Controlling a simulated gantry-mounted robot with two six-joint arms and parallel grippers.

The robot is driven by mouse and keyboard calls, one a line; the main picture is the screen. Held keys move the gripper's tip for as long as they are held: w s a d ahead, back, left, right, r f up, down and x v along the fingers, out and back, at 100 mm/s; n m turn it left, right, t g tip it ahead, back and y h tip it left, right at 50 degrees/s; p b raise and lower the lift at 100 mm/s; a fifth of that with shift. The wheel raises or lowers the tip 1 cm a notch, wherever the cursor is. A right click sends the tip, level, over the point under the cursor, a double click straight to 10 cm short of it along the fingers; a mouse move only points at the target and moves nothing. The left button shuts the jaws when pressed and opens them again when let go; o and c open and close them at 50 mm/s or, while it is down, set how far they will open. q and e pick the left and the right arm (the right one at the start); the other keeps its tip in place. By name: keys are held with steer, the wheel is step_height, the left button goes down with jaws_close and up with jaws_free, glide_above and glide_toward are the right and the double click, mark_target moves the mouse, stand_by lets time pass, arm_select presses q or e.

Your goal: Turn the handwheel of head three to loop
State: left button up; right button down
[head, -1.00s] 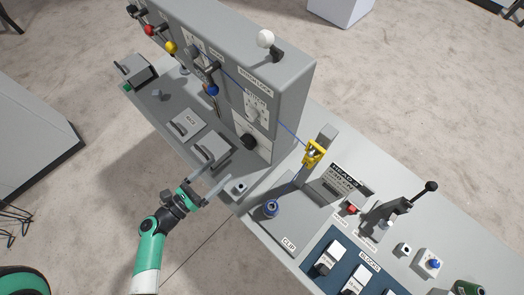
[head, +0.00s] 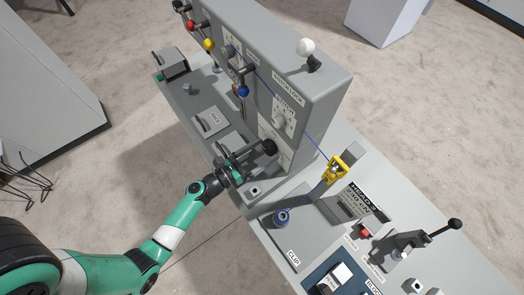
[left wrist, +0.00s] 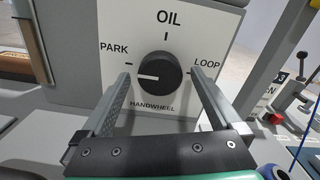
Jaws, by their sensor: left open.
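The handwheel (left wrist: 160,76) is a round black knob on a white plate in the left wrist view. Its white pointer line faces left, towards PARK; OIL is marked at the top and LOOP at the right. The knob also shows in the head view (head: 269,147), low on the end of the grey machine. My left gripper (head: 250,158) is in front of it, open, with one finger to each side of the knob in the wrist view. A gap shows between knob and fingers; contact is not visible. My right gripper is not in view.
A white-knobbed lever (head: 306,48) stands on top of the machine. A yellow clip (head: 337,168) with blue thread and a blue spool (head: 282,217) are right of my arm. A black-handled lever (head: 428,237) stands further right.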

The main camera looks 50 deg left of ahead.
arm_select(q)
steer(key=c, duration=1.4)
steer(key=shift+o, duration=0.2)
